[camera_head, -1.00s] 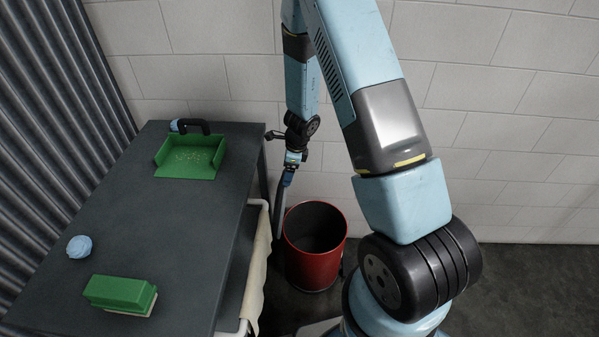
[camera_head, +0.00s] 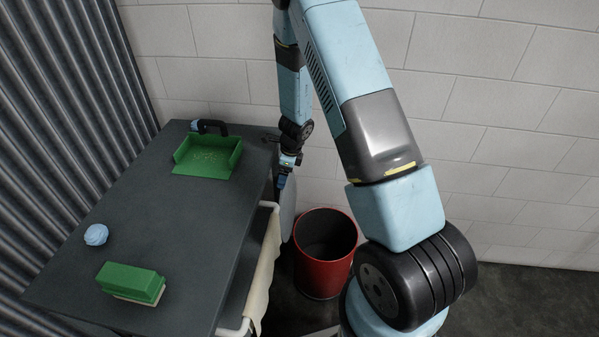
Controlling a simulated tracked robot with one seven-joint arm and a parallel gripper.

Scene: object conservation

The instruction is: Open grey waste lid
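The red waste bin (camera_head: 323,279) stands on the floor to the right of the table, its top uncovered and its dark inside showing. The grey lid (camera_head: 288,212) is off the bin and hangs upright, seen nearly edge-on, between the table and the bin. My gripper (camera_head: 283,181) is at the lid's upper edge and appears shut on it, pointing down. The fingertips are small and partly hidden.
A cloth (camera_head: 264,275) hangs on a white rail beside the table. A block wall stands behind.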

